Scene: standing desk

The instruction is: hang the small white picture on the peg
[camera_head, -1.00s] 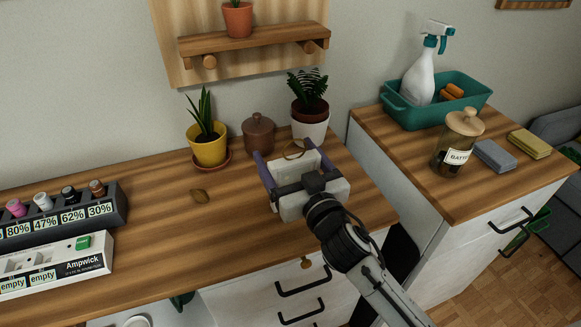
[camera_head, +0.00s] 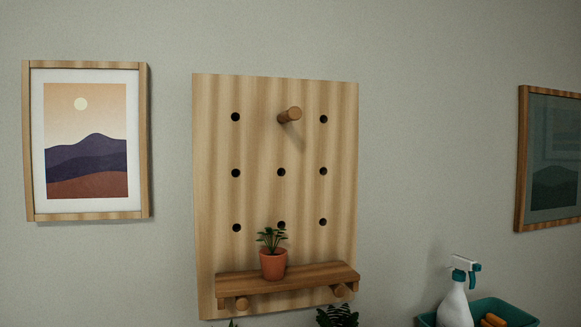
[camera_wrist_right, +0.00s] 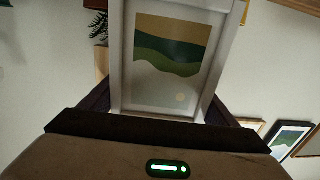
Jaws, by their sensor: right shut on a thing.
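The small white picture (camera_wrist_right: 172,65) has a white frame and green and tan hills with a pale sun. It fills the upper middle of the right wrist view, with the sun toward the bottom. My right gripper (camera_wrist_right: 160,98) is shut on it, one finger at each side. The wooden peg (camera_head: 290,115) sticks out of the top middle of the pegboard (camera_head: 258,200) in the head view. No picture hangs on it. Neither gripper shows in the head view, and my left gripper is out of sight.
A shelf (camera_head: 315,277) with a potted plant (camera_head: 273,263) is on the board's lower part. Framed pictures hang left (camera_head: 86,140) and right (camera_head: 552,158). A spray bottle (camera_head: 456,300) stands at the lower right. The wall around the peg is clear.

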